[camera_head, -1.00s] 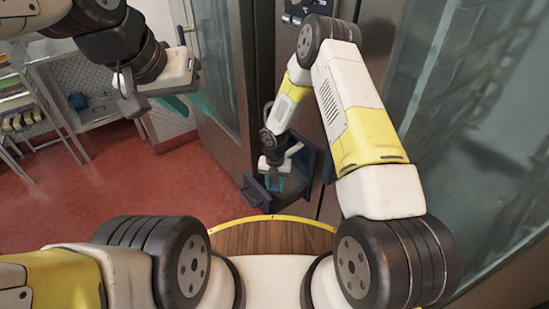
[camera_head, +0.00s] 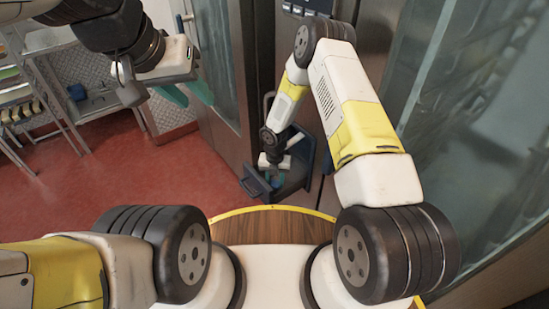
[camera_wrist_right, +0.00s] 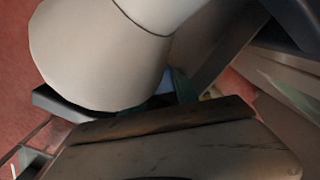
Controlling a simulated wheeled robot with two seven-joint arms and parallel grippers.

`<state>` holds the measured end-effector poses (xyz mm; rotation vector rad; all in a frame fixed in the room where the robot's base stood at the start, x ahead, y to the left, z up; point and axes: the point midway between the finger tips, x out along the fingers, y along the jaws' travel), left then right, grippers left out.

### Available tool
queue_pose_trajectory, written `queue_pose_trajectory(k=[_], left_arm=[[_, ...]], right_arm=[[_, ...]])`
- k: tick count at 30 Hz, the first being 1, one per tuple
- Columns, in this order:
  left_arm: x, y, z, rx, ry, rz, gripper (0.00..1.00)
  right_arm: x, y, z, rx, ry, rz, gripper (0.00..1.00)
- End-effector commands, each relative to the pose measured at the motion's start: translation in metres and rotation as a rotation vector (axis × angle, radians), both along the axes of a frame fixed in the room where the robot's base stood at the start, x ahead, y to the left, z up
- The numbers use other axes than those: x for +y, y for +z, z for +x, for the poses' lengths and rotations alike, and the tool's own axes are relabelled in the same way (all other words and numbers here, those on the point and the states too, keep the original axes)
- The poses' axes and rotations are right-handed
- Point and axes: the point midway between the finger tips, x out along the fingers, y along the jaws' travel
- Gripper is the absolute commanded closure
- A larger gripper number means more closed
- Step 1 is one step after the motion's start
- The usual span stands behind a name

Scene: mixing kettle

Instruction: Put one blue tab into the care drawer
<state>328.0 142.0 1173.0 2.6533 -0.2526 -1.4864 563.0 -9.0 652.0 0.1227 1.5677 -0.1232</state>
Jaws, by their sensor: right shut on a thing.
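The care drawer (camera_head: 252,188) is pulled out at the foot of the dark cabinet, low in the middle of the head view. My right gripper (camera_head: 276,179) points down into its opening. It is shut on a small blue thing, likely the blue tab, mostly hidden between the teal fingers. I cannot tell whether it touches the drawer floor. The right wrist view is largely blocked by pale and dark surfaces. Only a sliver of light blue shows beside a teal finger there. My left gripper (camera_head: 187,91) hangs open and empty at the upper left, far from the drawer.
A metal rack (camera_head: 95,100) with trays and a blue item (camera_head: 77,92) stands at the left. Tall glass-fronted cabinet doors flank the drawer. The red floor (camera_head: 110,165) between rack and drawer is clear.

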Motion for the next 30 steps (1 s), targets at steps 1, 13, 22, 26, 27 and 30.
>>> queue_pose_trajectory(k=[1,13,22,26,27,30], left_arm=[[0.000,0.000,0.000,0.000,0.000,0.000,0.64],[0.000,0.000,0.000,0.000,0.000,0.000,0.64],[0.000,0.000,0.000,0.000,0.000,0.000,0.64],[0.000,0.000,0.000,0.000,0.000,0.000,0.64],[0.000,0.000,0.000,0.000,0.000,0.000,0.64],[0.000,0.000,0.000,0.000,0.000,0.000,0.64]], right_arm=[[0.000,-0.002,0.000,0.000,0.000,0.000,1.00],[0.000,-0.014,0.000,0.000,-0.001,0.000,1.00],[0.000,-0.018,0.000,-0.001,-0.001,0.000,0.41],[0.000,-0.018,0.000,-0.001,-0.001,0.000,0.39],[0.000,-0.018,0.000,-0.001,-0.001,0.000,0.39],[0.000,-0.018,0.000,0.000,-0.001,0.000,0.33]])
